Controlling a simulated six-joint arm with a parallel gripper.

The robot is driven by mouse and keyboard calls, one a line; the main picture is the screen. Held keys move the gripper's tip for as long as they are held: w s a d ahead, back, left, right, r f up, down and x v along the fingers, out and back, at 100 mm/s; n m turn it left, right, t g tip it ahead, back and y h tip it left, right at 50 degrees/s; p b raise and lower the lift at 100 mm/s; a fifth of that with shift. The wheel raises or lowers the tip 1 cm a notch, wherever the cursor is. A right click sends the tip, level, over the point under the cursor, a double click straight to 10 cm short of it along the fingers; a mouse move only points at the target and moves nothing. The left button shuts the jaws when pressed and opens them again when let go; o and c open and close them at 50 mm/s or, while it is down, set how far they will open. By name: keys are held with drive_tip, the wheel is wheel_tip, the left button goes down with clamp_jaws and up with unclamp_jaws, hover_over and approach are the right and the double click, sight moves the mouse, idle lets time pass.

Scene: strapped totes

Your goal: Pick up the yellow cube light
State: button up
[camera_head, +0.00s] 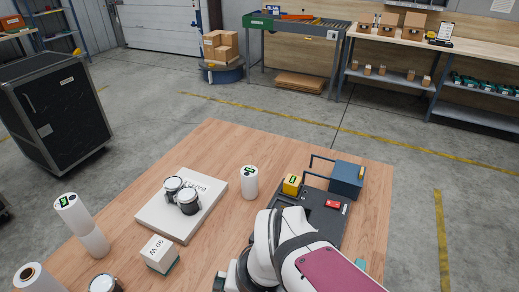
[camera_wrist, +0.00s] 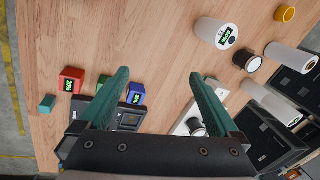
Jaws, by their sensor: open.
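The yellow cube light (camera_head: 291,185), with a dark display on its face, sits at the far left corner of a dark grey case (camera_head: 325,222) on the wooden table. I cannot make it out in the wrist view. My arm covers the near part of the case in the head view. My gripper (camera_wrist: 159,76) shows in the wrist view as two teal fingers spread apart with bare table between them. It is open and empty. In the wrist view, a red cube (camera_wrist: 72,79), a blue cube (camera_wrist: 137,94) and a partly hidden green cube (camera_wrist: 102,82) are beside the left finger.
A flat white box (camera_head: 210,207) bears two jars (camera_head: 188,201). A small white box (camera_head: 160,253) and white rolls (camera_head: 75,213) are farther left. The table's far left is clear.

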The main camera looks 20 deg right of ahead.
drive_tip(key=w+d+f+m+t+h, duration=0.1)
drive_tip(key=w+f+t, duration=0.1)
drive_tip(key=w, duration=0.7)
drive_tip(key=w+d+f+t, duration=0.1)
drive_tip(key=w+t, duration=0.2)
drive_tip(key=w, duration=0.5)
drive_tip(key=m+t+h, duration=0.3)
drive_tip(key=h, duration=0.8)
approach(293, 180)
drive_tip(key=x, duration=1)
drive_tip(key=shift+w+d+f, duration=0.1)
drive_tip(key=shift+w, duration=0.05)
clamp_jaws()
